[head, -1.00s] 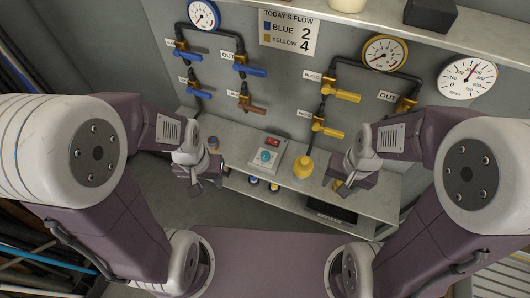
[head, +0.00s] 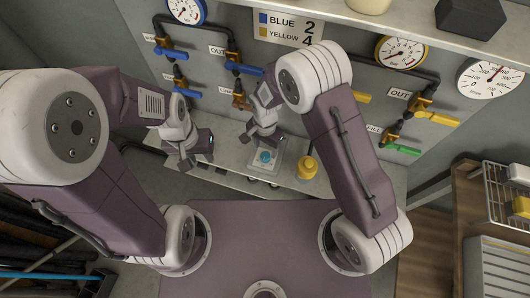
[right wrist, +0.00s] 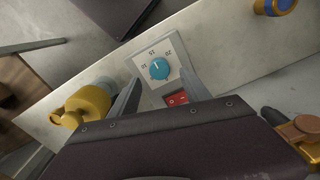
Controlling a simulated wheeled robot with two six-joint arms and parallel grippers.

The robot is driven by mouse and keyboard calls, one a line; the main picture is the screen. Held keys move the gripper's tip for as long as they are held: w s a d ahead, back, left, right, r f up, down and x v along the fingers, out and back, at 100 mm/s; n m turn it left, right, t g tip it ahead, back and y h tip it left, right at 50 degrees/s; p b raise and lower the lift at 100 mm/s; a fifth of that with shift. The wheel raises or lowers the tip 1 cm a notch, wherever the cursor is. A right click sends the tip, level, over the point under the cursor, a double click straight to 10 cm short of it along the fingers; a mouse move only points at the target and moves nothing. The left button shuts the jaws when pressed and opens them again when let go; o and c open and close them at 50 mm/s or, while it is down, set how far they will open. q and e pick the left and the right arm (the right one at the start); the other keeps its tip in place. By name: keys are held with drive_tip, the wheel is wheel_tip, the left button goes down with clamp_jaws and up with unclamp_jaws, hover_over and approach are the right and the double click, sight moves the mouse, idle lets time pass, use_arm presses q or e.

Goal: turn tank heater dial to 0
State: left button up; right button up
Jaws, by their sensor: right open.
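The tank heater is a pale box with a round blue dial (head: 265,157) on the lower shelf. In the right wrist view the dial (right wrist: 159,69) sits on a white face with small numbers around it. Its exact setting is too small to read. A red switch (right wrist: 177,98) is beside the dial. My right gripper (head: 256,139) is just above the heater.
Wall pipes with blue and yellow valves (head: 437,117) and gauges (head: 401,52) are behind. A wooden cabinet (head: 480,210) is at right.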

sight(265, 155)
wheel_tip(265, 155, down, 5)
drive_tip(key=shift+s+d+r, duration=0.1)
drive_tip(key=shift+f, duration=0.2)
clamp_jaws()
